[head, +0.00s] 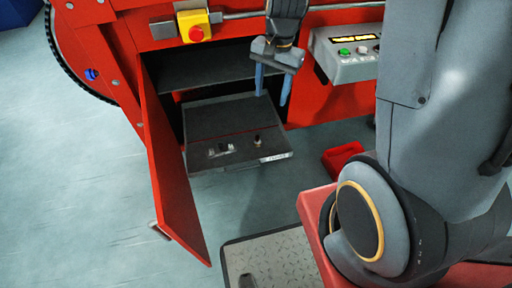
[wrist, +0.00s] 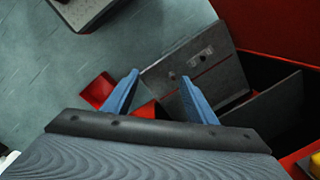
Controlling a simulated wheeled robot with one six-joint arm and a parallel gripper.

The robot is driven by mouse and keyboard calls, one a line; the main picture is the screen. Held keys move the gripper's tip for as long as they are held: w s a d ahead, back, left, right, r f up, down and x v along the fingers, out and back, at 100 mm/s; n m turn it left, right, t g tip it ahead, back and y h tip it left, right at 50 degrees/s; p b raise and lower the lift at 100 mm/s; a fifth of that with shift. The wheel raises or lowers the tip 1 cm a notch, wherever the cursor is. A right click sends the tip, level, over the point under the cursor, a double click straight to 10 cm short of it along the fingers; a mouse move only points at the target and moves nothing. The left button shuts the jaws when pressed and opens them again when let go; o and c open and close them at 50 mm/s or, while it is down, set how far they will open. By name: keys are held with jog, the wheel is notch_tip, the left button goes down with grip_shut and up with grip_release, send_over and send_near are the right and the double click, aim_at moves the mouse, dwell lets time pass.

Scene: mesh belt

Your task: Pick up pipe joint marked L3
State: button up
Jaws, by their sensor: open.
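My gripper (head: 272,98) is open and empty, blue fingers pointing down, above the right side of a dark pulled-out tray (head: 215,118). In the wrist view its fingertips (wrist: 159,77) stand apart, near the tray (wrist: 222,90). A small dark upright part (head: 257,140) stands on the tray near its front right. A group of small grey metal parts (head: 220,150) lies at the tray's front left. These also show in the wrist view as a grey group (wrist: 203,55) and a small dark piece (wrist: 172,75). I cannot read an L3 mark on any of them.
The red cabinet door (head: 172,170) hangs open left of the tray. A dark shelf (head: 205,70) is above the tray inside the cabinet. A control box (head: 345,65) is at right, an emergency stop (head: 195,27) above. A red bin (head: 342,157) is on the floor at right.

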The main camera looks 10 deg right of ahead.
aim_at(258, 136)
jog(key=w+f+m+b, duration=0.4)
jog(key=w+f+b, duration=0.2)
jog(key=f, duration=0.7)
jog(key=w+f+m+b, duration=0.4)
jog(key=w+f+b, duration=0.2)
jog(key=f, duration=0.8)
jog(key=w+d+f+m+b, duration=0.1)
jog(key=w+f+m+b, duration=0.2)
jog(key=f, duration=1)
jog(key=shift+w+f+m+y+b, duration=0.2)
jog(key=shift+w+m+y+b, duration=0.15)
jog(key=shift+w+b, duration=1.2)
jog(key=shift+s+a+f+b, duration=0.1)
jog(key=shift+f+b, duration=0.7)
jog(key=shift+f, duration=0.75)
jog(key=shift+s+a+f+b, duration=0.1)
jog(key=shift+f+b, duration=0.65)
jog(key=shift+f, duration=0.8)
jog(key=shift+r, duration=0.1)
jog(key=c, duration=1.3)
